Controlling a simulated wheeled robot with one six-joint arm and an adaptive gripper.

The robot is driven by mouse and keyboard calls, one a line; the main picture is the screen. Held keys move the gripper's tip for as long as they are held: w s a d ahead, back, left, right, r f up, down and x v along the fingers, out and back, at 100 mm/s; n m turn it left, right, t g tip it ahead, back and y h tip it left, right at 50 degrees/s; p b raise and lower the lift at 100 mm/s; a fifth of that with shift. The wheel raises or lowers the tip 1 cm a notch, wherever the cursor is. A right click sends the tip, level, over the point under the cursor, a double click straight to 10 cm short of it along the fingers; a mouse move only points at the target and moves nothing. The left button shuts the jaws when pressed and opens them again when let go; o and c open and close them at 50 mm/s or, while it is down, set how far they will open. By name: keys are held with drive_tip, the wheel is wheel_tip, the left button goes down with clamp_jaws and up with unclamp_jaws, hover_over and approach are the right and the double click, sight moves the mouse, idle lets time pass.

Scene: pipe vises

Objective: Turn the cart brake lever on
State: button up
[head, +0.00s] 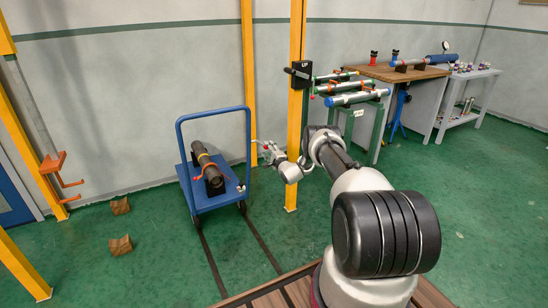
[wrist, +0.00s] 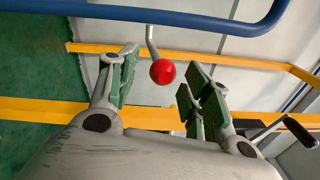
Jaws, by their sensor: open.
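The blue cart (head: 215,197) stands on the floor left of my arm, with a tall blue hoop handle (head: 180,150). In the wrist view the brake lever is a grey bent rod (wrist: 151,40) with a red ball knob (wrist: 163,72), beside the blue tube (wrist: 190,20). My gripper (wrist: 160,76) is open, its green-padded fingers on either side of the knob in the picture. I see no contact, and cannot tell whether the knob is between the pads or beyond them. In the head view my gripper (head: 266,150) is right of the cart handle.
A dark pipe (head: 207,165) lies on the cart. A yellow post (head: 295,110) with a black crank box (head: 300,74) stands close behind my gripper; a crank handle (wrist: 300,132) shows at lower right in the wrist view. A green pipe rack (head: 378,130) stands right. Two wooden chocks (head: 120,205) lie left.

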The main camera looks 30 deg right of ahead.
drive_tip(key=s, duration=1)
drive_tip(key=shift+s+f, duration=0.15)
drive_tip(key=shift+s, duration=0.1)
